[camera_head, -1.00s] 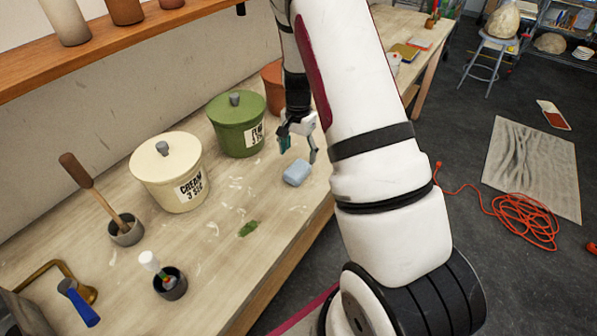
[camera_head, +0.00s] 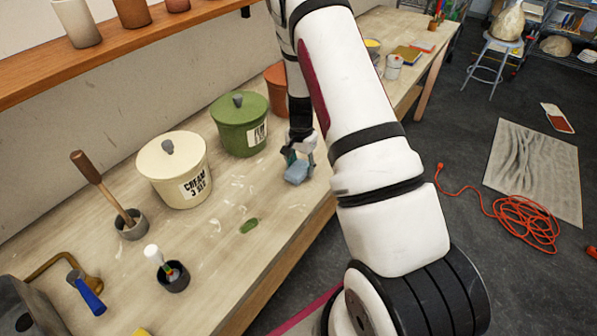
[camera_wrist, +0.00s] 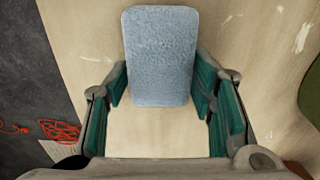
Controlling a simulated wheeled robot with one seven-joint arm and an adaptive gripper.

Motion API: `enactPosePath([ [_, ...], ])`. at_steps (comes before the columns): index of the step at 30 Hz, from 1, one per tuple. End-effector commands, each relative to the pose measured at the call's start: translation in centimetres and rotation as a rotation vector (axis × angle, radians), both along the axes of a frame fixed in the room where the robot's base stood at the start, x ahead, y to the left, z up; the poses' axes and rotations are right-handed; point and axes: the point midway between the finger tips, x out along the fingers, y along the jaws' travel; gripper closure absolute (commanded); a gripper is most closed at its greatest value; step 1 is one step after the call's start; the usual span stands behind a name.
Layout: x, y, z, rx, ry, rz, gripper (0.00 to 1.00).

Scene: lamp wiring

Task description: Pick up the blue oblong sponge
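The blue oblong sponge (camera_head: 296,173) lies on the wooden workbench near its front edge. In the wrist view the sponge (camera_wrist: 160,55) lies lengthwise, with its near end between the green-padded fingers. My gripper (camera_head: 299,158) is right at the sponge in the head view. The sponge's far end reaches past the fingertips.
A green lidded pot (camera_head: 239,126) stands just behind and left of my gripper, and a cream pot (camera_head: 175,170) further left. A small green piece (camera_head: 249,226) lies on the bench. An orange cord (camera_head: 527,222) is coiled on the floor at right.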

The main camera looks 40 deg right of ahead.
Motion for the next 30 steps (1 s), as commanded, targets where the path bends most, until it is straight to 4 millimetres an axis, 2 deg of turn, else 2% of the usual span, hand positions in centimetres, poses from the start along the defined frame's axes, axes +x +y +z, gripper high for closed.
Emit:
enactPosePath([
  [1, 0.0, 0.0, 0.0, 0.000, 0.000, 0.000, 0.69],
  [2, 0.0, 0.0, 0.0, 0.000, 0.000, 0.000, 0.74],
  [5, 0.0, 0.0, 0.0, 0.000, 0.000, 0.000, 0.74],
  [6, 0.0, 0.0, 0.0, 0.000, 0.000, 0.000, 0.77],
  [16, 0.1, 0.0, 0.5, -0.001, -0.001, 0.000, 0.77],
  [20, 0.1, 0.0, 1.3, -0.002, -0.002, -0.001, 0.77],
  [26, 0.2, 0.0, 3.8, -0.002, -0.004, 0.000, 0.77],
  [30, -3.2, 1.0, 3.9, 0.002, 0.002, -0.002, 0.77],
])
